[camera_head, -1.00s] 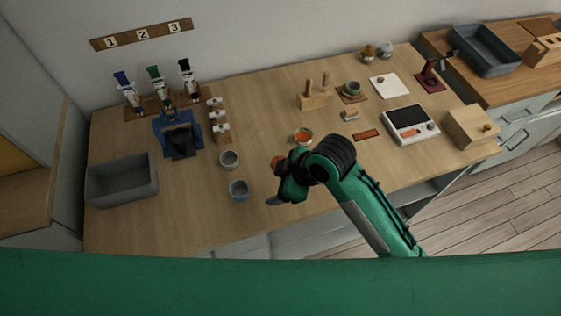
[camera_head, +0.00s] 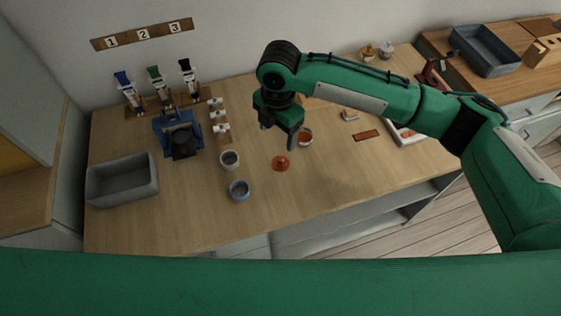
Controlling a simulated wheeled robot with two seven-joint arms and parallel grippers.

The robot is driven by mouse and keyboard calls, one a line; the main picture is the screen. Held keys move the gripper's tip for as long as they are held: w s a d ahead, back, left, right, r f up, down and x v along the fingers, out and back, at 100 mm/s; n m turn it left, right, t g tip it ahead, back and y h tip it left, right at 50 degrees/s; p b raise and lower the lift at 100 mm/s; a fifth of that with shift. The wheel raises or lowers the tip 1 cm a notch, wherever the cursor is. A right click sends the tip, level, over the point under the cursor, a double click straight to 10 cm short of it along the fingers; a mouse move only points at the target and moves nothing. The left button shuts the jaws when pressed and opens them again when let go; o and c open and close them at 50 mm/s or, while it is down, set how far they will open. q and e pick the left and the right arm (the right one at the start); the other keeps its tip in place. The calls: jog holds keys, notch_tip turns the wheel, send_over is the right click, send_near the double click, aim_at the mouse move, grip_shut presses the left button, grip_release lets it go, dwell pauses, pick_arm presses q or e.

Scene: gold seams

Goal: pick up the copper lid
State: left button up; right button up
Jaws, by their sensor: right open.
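The copper lid (camera_head: 281,163) is a small reddish disc with a knob, lying on the wooden table (camera_head: 200,215). My right gripper (camera_head: 279,141) points down above and behind the lid, open and empty, apart from it. A small cup with an orange-red inside (camera_head: 305,138) stands just right of the gripper, partly hidden by it. My left gripper is not in view.
Two grey cups (camera_head: 230,160) (camera_head: 239,190) stand left of the lid. A grey bin (camera_head: 122,180) is at the far left, and a blue stand (camera_head: 178,134) is behind. My right arm hides much of the table's back right. The table front is clear.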

jog(key=p, duration=0.1)
send_over(281, 158)
notch_tip(281, 158, down, 8)
jog(key=shift+s+a+r, duration=0.1)
jog(key=shift+a, duration=0.05)
notch_tip(281, 158, down, 5)
jog(key=shift+r+p, duration=0.15)
jog(key=shift+p, duration=0.7)
jog(key=shift+f, duration=0.45)
jog(key=shift+c, duration=0.2)
jog(key=c, duration=1)
